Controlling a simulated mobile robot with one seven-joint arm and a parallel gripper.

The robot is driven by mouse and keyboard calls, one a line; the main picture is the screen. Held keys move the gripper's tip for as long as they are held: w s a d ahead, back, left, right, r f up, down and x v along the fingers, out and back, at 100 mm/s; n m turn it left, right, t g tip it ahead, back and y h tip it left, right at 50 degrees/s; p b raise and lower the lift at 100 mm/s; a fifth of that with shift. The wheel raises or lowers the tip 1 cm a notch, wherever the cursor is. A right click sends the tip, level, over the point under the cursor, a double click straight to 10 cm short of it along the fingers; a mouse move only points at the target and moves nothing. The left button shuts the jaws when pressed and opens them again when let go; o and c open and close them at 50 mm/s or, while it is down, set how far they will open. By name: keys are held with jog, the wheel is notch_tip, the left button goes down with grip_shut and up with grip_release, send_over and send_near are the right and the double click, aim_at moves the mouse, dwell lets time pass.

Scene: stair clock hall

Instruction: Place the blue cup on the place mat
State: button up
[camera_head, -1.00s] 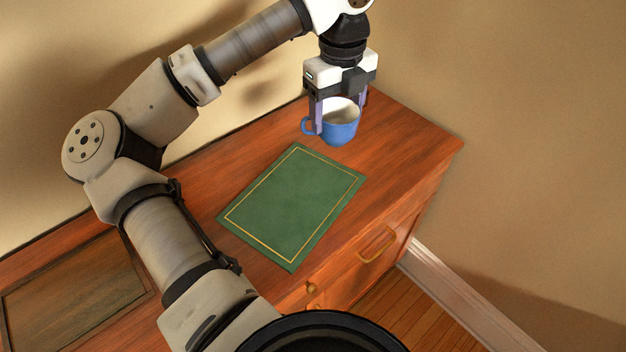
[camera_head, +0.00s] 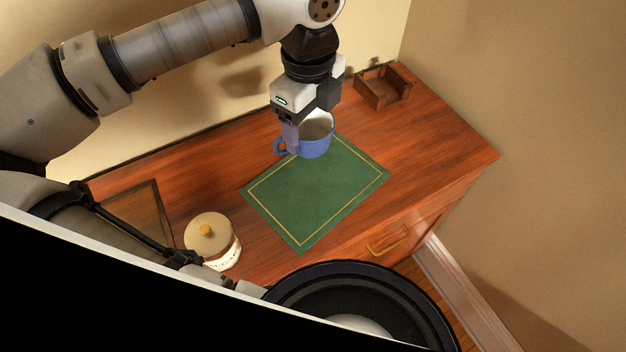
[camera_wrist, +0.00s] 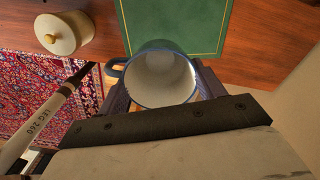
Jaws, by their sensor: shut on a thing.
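The blue cup (camera_head: 317,146) has a pale inside and a handle on its left side in the head view. My gripper (camera_head: 306,135) is shut on the cup and holds it upright, over the far left edge of the mat in the picture. The height of the cup above the mat is hard to tell. The green place mat (camera_head: 315,200) with a gold border line lies flat on the wooden cabinet top. In the wrist view the cup (camera_wrist: 160,80) sits between the fingers, with the mat (camera_wrist: 175,22) beyond it.
A lidded cream jar (camera_head: 212,241) stands left of the mat. A small wooden open box (camera_head: 382,88) sits at the back right. A dark framed panel (camera_head: 140,215) lies at the left. The cabinet top (camera_head: 430,135) is clear right of the mat. A patterned rug (camera_wrist: 40,100) shows below.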

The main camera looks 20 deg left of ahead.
notch_tip(320, 180, down, 17)
jog(key=b, duration=0.7)
jog(key=shift+f, duration=0.15)
jog(key=shift+f+b, duration=0.25)
jog(key=shift+b, duration=0.05)
jog(key=o, duration=1.1)
jog(key=shift+r, duration=0.1)
jog(key=shift+r, duration=0.1)
jog(key=shift+r+p, duration=0.25)
jog(key=shift+p, duration=0.25)
notch_tip(320, 180, up, 12)
jog(key=shift+f+b, duration=0.2)
jog(key=shift+b, duration=0.45)
